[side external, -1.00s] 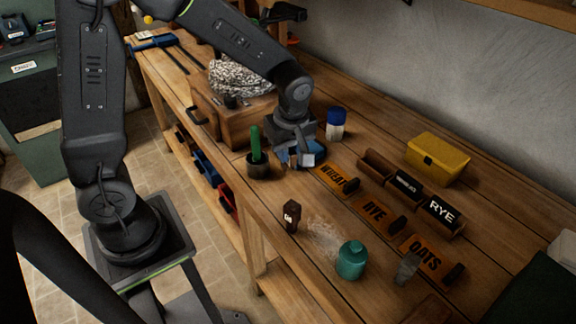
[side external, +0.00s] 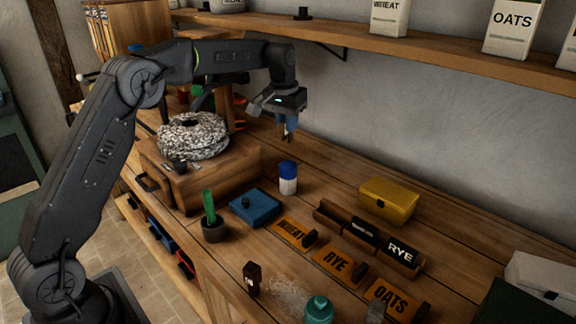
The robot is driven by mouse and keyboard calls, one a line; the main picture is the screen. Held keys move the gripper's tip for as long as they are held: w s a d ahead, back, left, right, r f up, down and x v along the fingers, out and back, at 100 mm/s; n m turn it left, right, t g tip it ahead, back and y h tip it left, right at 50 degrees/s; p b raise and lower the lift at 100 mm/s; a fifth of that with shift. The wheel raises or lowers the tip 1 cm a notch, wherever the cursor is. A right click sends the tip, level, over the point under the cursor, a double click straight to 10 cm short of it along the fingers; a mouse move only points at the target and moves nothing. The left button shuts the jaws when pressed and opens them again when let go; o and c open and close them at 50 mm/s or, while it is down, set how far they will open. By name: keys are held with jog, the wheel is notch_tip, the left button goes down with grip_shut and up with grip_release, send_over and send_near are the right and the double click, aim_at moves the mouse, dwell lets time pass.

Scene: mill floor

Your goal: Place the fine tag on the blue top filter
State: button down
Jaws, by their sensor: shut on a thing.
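My gripper (side external: 287,132) is raised above the back of the bench, near the wall, pointing down. It is shut on a small dark thing, mostly hidden between the fingers; I cannot read a label on it. A flat blue square piece (side external: 262,212) with a dark knob lies on the bench below and left of my gripper. A white jar with a blue top (side external: 288,171) stands upright behind it. I cannot tell which of these is the blue top filter. I see no legible fine tag.
Orange WHEAT (side external: 292,231), RYE (side external: 336,264) and OATS (side external: 389,297) plates lie to the right. Behind them are a brown rack (side external: 331,215) and a yellow box (side external: 388,199). A wooden box (side external: 225,168) bears a speckled round stone (side external: 193,137). A shelf (side external: 400,47) runs above.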

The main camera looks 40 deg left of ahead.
jog(key=w+a+r+m, duration=0.1)
jog(key=w+a+m, duration=0.1)
send_over(290, 164)
jog(key=shift+m, duration=0.3)
jog(key=f, duration=1)
jog(key=shift+s, duration=0.35)
jog(key=shift+f, duration=0.1)
jog(key=c, duration=1.1)
grip_release()
jog(key=shift+o, duration=0.2)
